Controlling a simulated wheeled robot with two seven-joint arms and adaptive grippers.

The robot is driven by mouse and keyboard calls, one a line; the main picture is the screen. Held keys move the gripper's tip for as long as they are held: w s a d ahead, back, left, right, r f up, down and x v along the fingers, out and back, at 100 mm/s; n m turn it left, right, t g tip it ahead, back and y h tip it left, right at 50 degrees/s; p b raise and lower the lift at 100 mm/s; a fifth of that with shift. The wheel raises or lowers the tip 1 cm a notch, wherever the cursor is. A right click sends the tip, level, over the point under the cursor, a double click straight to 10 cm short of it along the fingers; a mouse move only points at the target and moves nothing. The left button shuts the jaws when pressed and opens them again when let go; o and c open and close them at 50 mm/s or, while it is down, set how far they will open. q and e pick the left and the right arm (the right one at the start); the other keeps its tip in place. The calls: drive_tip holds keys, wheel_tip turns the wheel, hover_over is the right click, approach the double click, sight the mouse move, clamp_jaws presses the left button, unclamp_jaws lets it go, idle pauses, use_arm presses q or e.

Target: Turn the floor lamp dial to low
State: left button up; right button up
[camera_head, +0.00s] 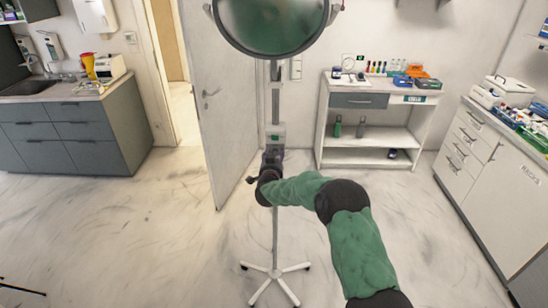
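The floor lamp stands in the middle, with a large round green-tinted head (272,24), a thin upright pole (275,232) and a white star-shaped foot (276,271). A small control box (274,136) with a green patch sits partway up the pole. I cannot make out the dial or its setting. My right arm, green and black, reaches in from the lower right. My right gripper (272,156) is at the pole just below the control box, small and dark. Whether it touches the lamp or is open cannot be told. My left gripper is not in view.
A white shelf unit (366,143) with bottles and boxes stands behind on the right. A white cabinet (487,160) lines the right side. A grey sink cabinet (70,137) is at left, by an open door (220,120). The floor around the lamp is mostly clear.

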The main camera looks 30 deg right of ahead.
drive_tip(key=shift+s, duration=0.1)
drive_tip(key=v, duration=1.1)
drive_tip(key=shift+s+a, duration=0.25)
drive_tip(key=shift+a, duration=0.1)
drive_tip(key=s+a+f+n+g+y+b, duration=0.1)
drive_tip(key=s+a+f+n+y, duration=0.15)
drive_tip(key=a+f, duration=0.45)
drive_tip(key=s+a+f+n+g+y, duration=0.2)
drive_tip(key=s+a+f+y, duration=0.1)
drive_tip(key=f, duration=0.7)
drive_tip(key=s+a+f+n+g+y+b, duration=0.1)
drive_tip(key=s+a+f+n+y, duration=0.2)
drive_tip(key=f, duration=0.6)
drive_tip(key=s+a+f+g+y, duration=0.1)
drive_tip(key=s+a+f+g, duration=0.2)
drive_tip(key=s, duration=0.5)
drive_tip(key=s+a+f+n+g+y, duration=0.1)
drive_tip(key=s+a+f+g+y, duration=0.1)
drive_tip(key=s+a+f, duration=0.4)
drive_tip(key=s+a+f+n+g+y, duration=0.1)
drive_tip(key=s+a+f+g, duration=0.3)
drive_tip(key=s, duration=0.8)
drive_tip(key=shift+a+f+y+b, duration=0.4)
drive_tip(key=shift+a+f+y, duration=0.15)
drive_tip(key=shift+a, duration=0.1)
